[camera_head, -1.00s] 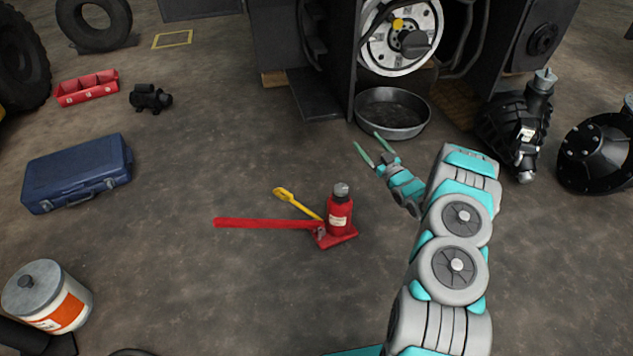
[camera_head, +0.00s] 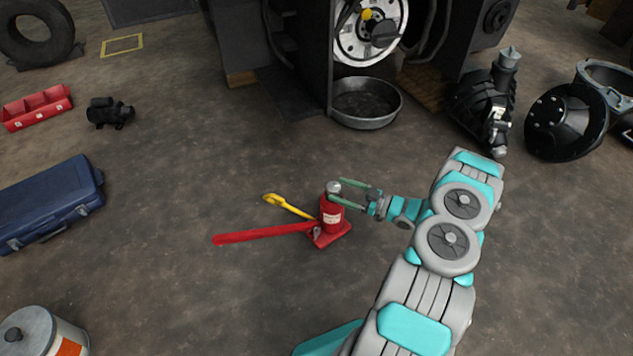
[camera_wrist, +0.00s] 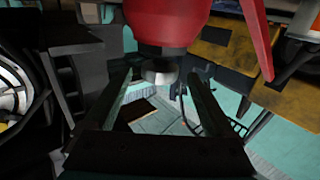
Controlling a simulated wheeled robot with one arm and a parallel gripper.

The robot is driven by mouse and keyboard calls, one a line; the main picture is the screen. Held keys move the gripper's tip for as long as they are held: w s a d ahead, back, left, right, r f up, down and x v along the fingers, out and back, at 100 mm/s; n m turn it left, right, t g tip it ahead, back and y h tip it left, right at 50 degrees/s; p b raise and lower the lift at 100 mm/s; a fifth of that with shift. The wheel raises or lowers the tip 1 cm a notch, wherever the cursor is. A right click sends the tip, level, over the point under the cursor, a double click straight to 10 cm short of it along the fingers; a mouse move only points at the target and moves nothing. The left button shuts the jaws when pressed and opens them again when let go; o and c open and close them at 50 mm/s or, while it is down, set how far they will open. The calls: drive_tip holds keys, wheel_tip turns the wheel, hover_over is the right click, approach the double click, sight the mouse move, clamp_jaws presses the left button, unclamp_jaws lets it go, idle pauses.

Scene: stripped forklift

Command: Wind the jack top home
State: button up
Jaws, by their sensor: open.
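The red bottle jack (camera_head: 331,212) stands upright on its red base on the floor, with a grey round top (camera_head: 333,186). A long red handle (camera_head: 262,233) points left from its base. My gripper (camera_head: 338,189) reaches in from the right at the height of the top, its green fingers open. In the wrist view the picture is upside down: the red jack body (camera_wrist: 168,22) hangs from above and its grey top (camera_wrist: 160,73) shows between the two finger ends (camera_wrist: 160,82). There is a gap on both sides; contact is not visible.
A yellow-handled tool (camera_head: 288,206) lies behind the jack. A metal pan (camera_head: 366,103) sits under the machine behind it. A blue case (camera_head: 48,203) and a paint-like can (camera_head: 40,333) stand at the left. Black parts (camera_head: 566,122) lie at the right.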

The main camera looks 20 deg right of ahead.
drive_tip(key=shift+x, duration=3.15)
drive_tip(key=shift+c, duration=0.4)
drive_tip(key=c, duration=1.3)
drive_tip(key=shift+w+m+t+h, duration=0.1)
drive_tip(key=shift+m+t+h, duration=0.2)
